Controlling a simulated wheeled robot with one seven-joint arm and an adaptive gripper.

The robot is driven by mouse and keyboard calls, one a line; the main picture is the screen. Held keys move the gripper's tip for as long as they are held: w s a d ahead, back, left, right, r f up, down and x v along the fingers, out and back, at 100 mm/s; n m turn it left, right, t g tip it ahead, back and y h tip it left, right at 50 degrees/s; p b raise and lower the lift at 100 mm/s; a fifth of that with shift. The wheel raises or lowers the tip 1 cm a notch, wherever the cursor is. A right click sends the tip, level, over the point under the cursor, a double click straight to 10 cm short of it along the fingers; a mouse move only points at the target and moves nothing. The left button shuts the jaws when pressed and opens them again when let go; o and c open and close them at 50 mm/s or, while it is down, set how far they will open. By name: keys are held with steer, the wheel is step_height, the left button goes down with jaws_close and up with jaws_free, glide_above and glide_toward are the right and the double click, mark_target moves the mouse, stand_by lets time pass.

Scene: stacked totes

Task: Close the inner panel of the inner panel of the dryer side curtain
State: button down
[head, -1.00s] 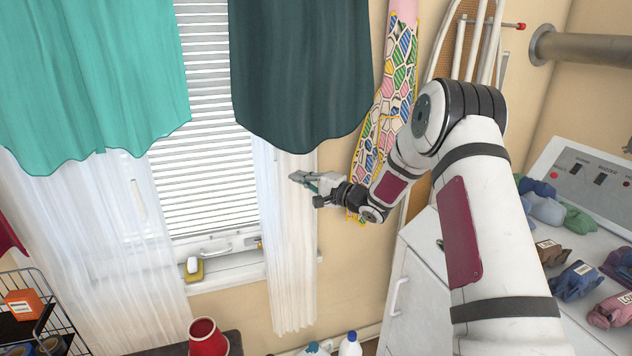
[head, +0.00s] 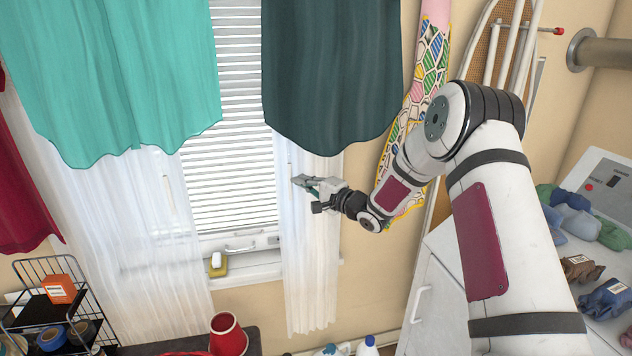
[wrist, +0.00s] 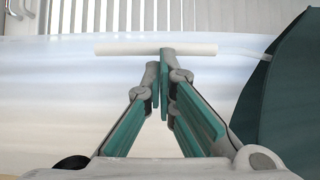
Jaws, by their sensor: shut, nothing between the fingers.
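The dryer-side inner panel is a white sheer curtain (head: 312,270) hanging at the right of the window, below a dark green outer panel (head: 330,75). My gripper (head: 303,183) is in front of the sheer's upper left part. In the wrist view my gripper (wrist: 165,72) has its teal-padded fingers together with nothing between them. A white horizontal bar (wrist: 120,48) lies just beyond the fingertips; I cannot tell whether they touch it. The dark green panel (wrist: 285,95) shows at the right there. The other white sheer (head: 140,250) hangs at the left, under a teal panel (head: 120,80).
Window blinds (head: 235,140) show in the gap between the sheers. A yellow item (head: 218,265) sits on the sill. A red container (head: 228,335) and a wire rack (head: 50,310) stand below. A patterned ironing board (head: 405,120) and a white appliance (head: 435,285) are at the right.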

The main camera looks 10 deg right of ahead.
steer(key=a+b, duration=0.3)
steer(key=a, duration=2.1)
steer(key=shift+a, duration=0.15)
steer(key=shift+f, duration=0.1)
